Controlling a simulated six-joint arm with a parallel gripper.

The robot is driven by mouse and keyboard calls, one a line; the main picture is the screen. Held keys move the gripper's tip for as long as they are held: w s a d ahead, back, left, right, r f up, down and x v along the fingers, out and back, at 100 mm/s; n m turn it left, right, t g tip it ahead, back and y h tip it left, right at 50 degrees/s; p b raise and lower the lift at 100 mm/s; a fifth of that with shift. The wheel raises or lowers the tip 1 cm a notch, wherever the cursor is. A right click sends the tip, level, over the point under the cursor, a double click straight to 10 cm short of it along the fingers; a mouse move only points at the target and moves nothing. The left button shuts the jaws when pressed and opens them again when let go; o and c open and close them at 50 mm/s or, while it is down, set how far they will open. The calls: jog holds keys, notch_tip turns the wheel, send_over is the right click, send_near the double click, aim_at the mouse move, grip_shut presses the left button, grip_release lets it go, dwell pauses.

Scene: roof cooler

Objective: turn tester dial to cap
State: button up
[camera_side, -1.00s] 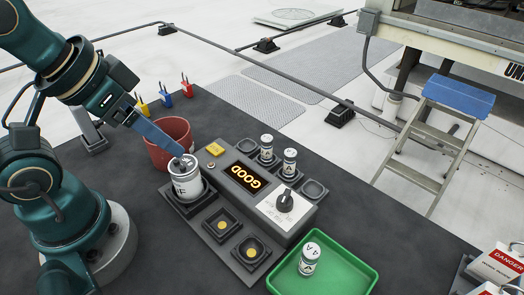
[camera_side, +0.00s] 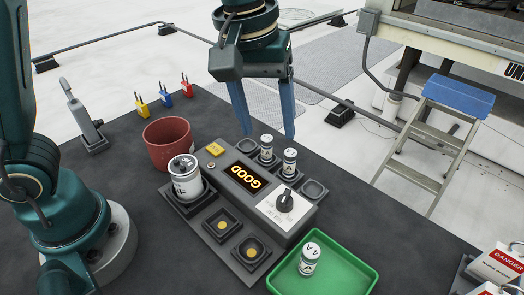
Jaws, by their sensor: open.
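The black tester dial (camera_side: 285,202) sits on a pale labelled plate at the right end of the tester (camera_side: 240,213). Its pointer setting is too small to read. The tester's display (camera_side: 244,178) shows "GOOD" in amber letters. A large silver and white can (camera_side: 186,180) stands upright in the socket at the tester's left. My gripper (camera_side: 266,130) is open and empty, its two blue fingers pointing down. In the picture it is above the tester's back edge, near two small white cans (camera_side: 266,149) (camera_side: 289,163), and up and left of the dial.
A green tray (camera_side: 345,269) holds one small can (camera_side: 308,260) at the front. Two empty-looking sockets (camera_side: 221,226) lie in front of the tester. A red bin (camera_side: 168,142) and coloured padlocks (camera_side: 165,95) stand at the back left. A tool stands in a holder (camera_side: 93,140).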

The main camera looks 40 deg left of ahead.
jog(key=m+g, duration=0.1)
jog(key=g, duration=0.1)
send_over(286, 195)
jog(key=shift+y, duration=0.3)
notch_tip(286, 195, down, 7)
jog(key=shift+f, duration=2.45)
jog(key=shift+c, duration=0.4)
grip_shut()
